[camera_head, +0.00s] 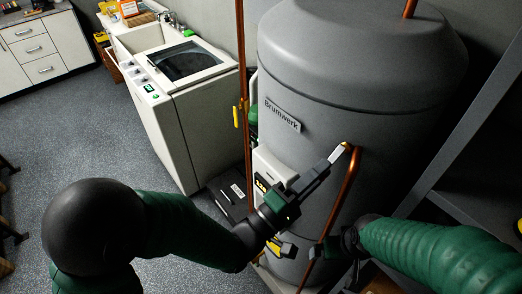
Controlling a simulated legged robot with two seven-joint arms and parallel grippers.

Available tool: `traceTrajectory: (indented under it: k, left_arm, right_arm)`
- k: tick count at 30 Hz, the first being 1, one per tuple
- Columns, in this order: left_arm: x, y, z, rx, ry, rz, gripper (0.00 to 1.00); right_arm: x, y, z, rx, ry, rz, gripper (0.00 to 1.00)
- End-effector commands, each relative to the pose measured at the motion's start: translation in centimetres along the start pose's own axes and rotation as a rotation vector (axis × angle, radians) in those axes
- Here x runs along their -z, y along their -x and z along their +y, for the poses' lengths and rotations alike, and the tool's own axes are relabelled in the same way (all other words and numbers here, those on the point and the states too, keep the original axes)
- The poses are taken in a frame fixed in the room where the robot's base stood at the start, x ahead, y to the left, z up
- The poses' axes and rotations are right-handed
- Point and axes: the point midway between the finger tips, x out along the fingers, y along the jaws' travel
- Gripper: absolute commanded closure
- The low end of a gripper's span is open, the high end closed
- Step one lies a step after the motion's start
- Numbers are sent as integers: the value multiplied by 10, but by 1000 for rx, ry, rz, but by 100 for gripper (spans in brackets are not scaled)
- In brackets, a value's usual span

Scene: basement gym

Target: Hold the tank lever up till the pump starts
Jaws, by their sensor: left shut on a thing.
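The grey tank (360,110) with a "Brumwerk" plate stands upright at centre right. My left gripper (338,155) reaches up and right across its front. It is shut on a small pale lever with a yellow edge (341,151), beside the top bend of a copper pipe. The fingers hide part of the lever. My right gripper (318,250) is low by the same copper pipe (344,190); whether it touches the pipe or is open is unclear. A white control box (265,166) with a small lit display sits on the tank's left side, partly behind my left gripper.
A white washing machine (180,90) stands left of the tank. Another copper pipe (242,60) with a yellow handle (236,116) runs between them. A dark box (229,196) lies on the floor. A grey shelf frame (460,120) closes the right. Floor at left is mostly clear.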

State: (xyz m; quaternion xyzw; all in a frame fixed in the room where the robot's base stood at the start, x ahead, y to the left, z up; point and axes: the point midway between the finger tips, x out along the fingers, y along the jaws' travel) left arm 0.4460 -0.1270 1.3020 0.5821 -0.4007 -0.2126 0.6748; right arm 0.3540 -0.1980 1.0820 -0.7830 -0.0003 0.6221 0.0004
Motion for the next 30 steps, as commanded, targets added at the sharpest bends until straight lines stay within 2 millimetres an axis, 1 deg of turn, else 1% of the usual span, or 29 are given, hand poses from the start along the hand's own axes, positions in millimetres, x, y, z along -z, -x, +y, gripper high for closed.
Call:
traceTrajectory:
  k: [14, 24, 30]
  left_arm:
    - [-1, 0, 0, -2, 1, -3, 100]
    - [-1, -7, -22, 1, 2, -3, 100]
    - [0, -10, -26, 5, 3, -2, 100]
  right_arm:
    - [0, -1, 0, 0, 0, 0, 0]
    - [-4, -16, 0, 0, 0, 0, 0]
    - [-4, -18, 0, 0, 0, 0, 0]
